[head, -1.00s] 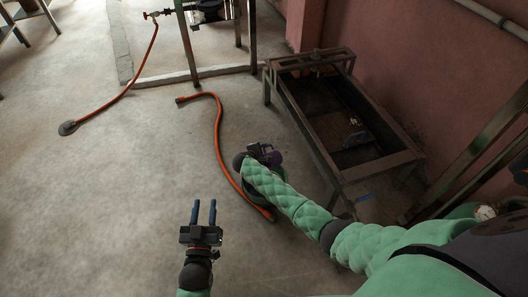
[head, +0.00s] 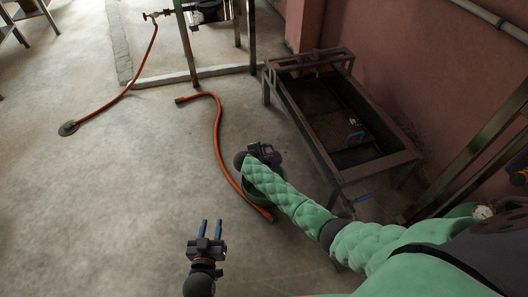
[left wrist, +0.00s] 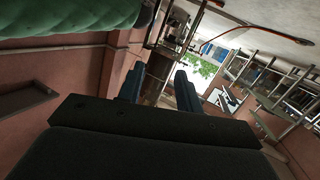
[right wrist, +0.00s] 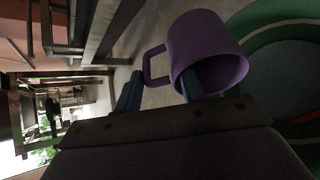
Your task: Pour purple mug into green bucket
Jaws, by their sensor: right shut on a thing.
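The purple mug (right wrist: 205,45) is in my right gripper (right wrist: 160,88), whose fingers are at its handle side. The mug is tilted, with its mouth visible in the right wrist view. The green bucket (right wrist: 258,22) is beside the mug at the right of that view, partly cut off. In the head view, the mug (head: 275,158) is a small purple patch by my right gripper (head: 264,150), and the bucket (head: 250,187) on the floor is mostly hidden under my right arm. My left gripper (head: 211,229) is open and empty above bare floor; its fingers also show in the left wrist view (left wrist: 160,85).
An orange hose (head: 218,135) lies on the floor left of the bucket. A dark metal trough on legs (head: 318,140) stands to the right along the red wall. A metal frame (head: 190,50) stands at the back. The floor at left is mostly clear.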

